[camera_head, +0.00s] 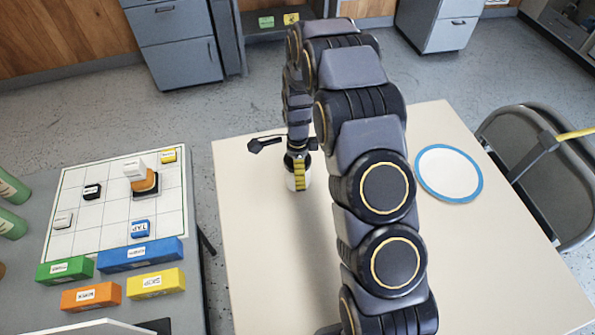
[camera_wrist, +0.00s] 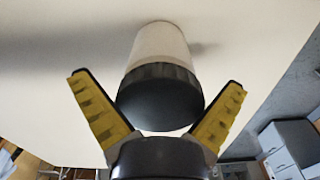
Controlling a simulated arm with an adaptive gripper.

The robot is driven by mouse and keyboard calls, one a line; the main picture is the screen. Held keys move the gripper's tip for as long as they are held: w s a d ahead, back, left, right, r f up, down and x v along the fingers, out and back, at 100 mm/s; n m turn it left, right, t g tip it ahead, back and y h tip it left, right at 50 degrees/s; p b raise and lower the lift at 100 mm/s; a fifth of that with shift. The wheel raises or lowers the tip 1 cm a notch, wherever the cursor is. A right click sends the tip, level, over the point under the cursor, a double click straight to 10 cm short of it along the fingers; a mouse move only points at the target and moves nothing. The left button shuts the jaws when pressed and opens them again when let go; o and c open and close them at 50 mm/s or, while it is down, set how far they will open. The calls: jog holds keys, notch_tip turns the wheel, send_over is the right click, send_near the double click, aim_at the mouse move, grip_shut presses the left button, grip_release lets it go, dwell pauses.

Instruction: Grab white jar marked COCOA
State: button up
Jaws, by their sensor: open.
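A white jar with a dark lid stands on the cream table. In the wrist view the jar (camera_wrist: 160,42) is between my open gripper's (camera_wrist: 158,82) two yellow-padded fingers, its dark lid facing the palm. Neither finger appears to touch it. In the head view my gripper (camera_head: 299,172) is above and around the jar (camera_head: 290,184), with a yellow finger covering much of it. No COCOA lettering can be read on the visible side.
The cream table (camera_head: 250,250) also bears a white plate with a blue rim (camera_head: 425,160). At left, a grey table holds a white grid board (camera_head: 75,205) with small labelled blocks, and several coloured blocks (camera_head: 140,254) in front. A folding chair (camera_head: 540,140) stands at right.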

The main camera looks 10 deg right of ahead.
jog(key=c, duration=1.1)
jog(key=shift+r, duration=0.1)
